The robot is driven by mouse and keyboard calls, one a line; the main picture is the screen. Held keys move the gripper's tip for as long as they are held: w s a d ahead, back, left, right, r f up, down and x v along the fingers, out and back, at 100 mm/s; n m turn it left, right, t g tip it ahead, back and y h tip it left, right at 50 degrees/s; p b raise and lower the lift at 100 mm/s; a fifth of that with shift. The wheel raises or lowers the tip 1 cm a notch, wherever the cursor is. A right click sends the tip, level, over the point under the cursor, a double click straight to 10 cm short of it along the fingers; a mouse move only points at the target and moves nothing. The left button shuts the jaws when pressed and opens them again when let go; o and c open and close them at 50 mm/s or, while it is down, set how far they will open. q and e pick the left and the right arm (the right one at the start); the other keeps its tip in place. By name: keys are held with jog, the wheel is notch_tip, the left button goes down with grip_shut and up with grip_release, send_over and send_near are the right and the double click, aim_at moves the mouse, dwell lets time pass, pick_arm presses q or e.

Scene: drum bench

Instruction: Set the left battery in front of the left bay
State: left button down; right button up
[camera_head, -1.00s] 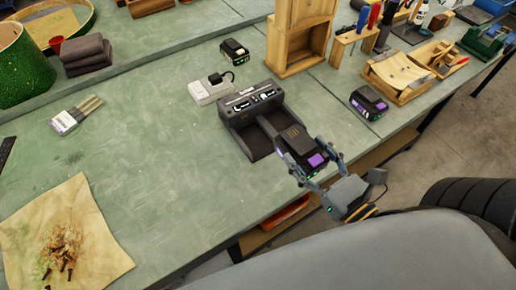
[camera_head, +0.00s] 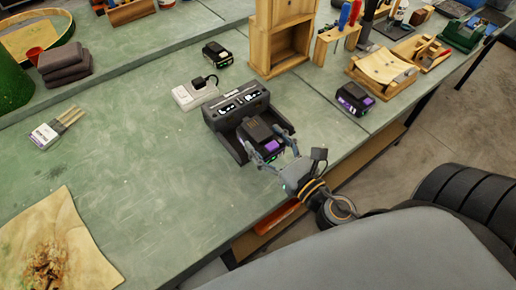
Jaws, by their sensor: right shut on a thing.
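The dark charger (camera_head: 213,118) stands on the green bench, with its bays facing the front edge. My right gripper (camera_head: 274,151) is shut on a black battery with a purple label (camera_head: 261,132). That battery is at the charger's right bay, close to its back; I cannot tell whether it is seated. The left bay (camera_head: 235,146) looks empty. A second black battery (camera_head: 215,53) lies behind the charger. A third, with a purple label (camera_head: 355,98), lies to the right on the bench. My left gripper is not in view.
A white power block (camera_head: 196,95) with a black plug sits behind-left of the charger. A wooden cabinet (camera_head: 281,45) stands behind it. A brush (camera_head: 55,130) and brown paper (camera_head: 60,245) lie left.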

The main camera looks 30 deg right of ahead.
aim_at(260, 144)
jog(key=f, duration=0.1)
jog(key=w+f, duration=0.2)
jog(key=shift+w+a+b, duration=0.2)
jog(key=shift+a+b, duration=0.05)
jog(key=shift+b, duration=0.1)
jog(key=f+b, duration=0.1)
jog(key=f, duration=0.1)
jog(key=f+b, duration=0.1)
jog(key=shift+w+a+f+b, duration=0.1)
jog(key=shift+w+f+b, duration=0.1)
jog(key=shift+w+b, duration=0.1)
jog(key=shift+f, duration=0.1)
